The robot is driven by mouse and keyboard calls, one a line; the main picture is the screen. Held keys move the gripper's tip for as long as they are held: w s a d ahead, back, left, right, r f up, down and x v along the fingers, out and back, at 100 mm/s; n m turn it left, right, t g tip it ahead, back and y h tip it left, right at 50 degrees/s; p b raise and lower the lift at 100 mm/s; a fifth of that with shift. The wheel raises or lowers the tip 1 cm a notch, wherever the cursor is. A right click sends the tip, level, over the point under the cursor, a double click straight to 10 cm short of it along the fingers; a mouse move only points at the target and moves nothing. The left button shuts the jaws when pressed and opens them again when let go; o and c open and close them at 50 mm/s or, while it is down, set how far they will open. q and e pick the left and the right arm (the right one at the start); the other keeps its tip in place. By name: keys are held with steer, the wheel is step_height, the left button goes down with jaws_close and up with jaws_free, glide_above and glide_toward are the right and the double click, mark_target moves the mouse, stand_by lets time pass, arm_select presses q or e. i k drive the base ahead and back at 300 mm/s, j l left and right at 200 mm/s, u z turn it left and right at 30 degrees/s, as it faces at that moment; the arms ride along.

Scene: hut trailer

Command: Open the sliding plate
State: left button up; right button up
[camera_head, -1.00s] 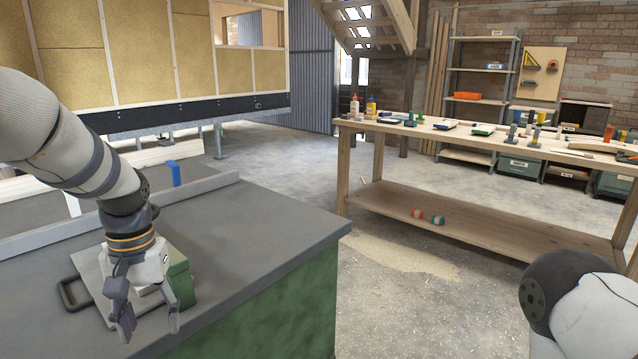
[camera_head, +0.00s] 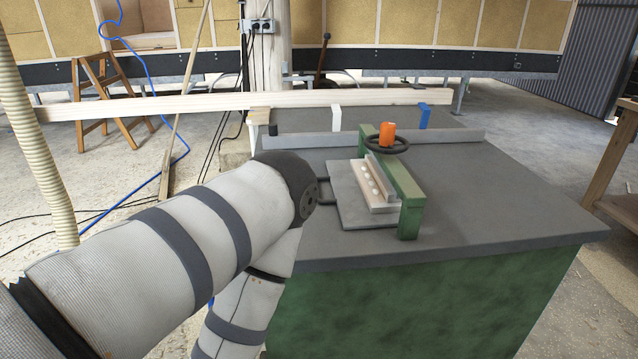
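The flat light-grey plate (camera_head: 350,196) lies on the dark grey top of a green machine (camera_head: 480,200). Its right part runs up to a block with several round studs and a green bridge (camera_head: 401,188). A dark loop handle (camera_head: 326,201) sticks out at the plate's left edge, partly covered by my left arm's dark joint. My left arm comes in from the left and bends down in front of the machine. Its gripper is out of view, so contact with the handle does not show. My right gripper is out of view.
An orange knob (camera_head: 387,133) and black handwheel (camera_head: 387,145) stand atop the bridge. A fence rail (camera_head: 450,136) crosses the machine top; a long pale beam (camera_head: 230,103) lies behind. A wooden stool (camera_head: 100,95) and blue hose are at the left. The machine top's right side is clear.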

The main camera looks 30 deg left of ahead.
mark_target(354, 211)
steer(key=u, duration=1)
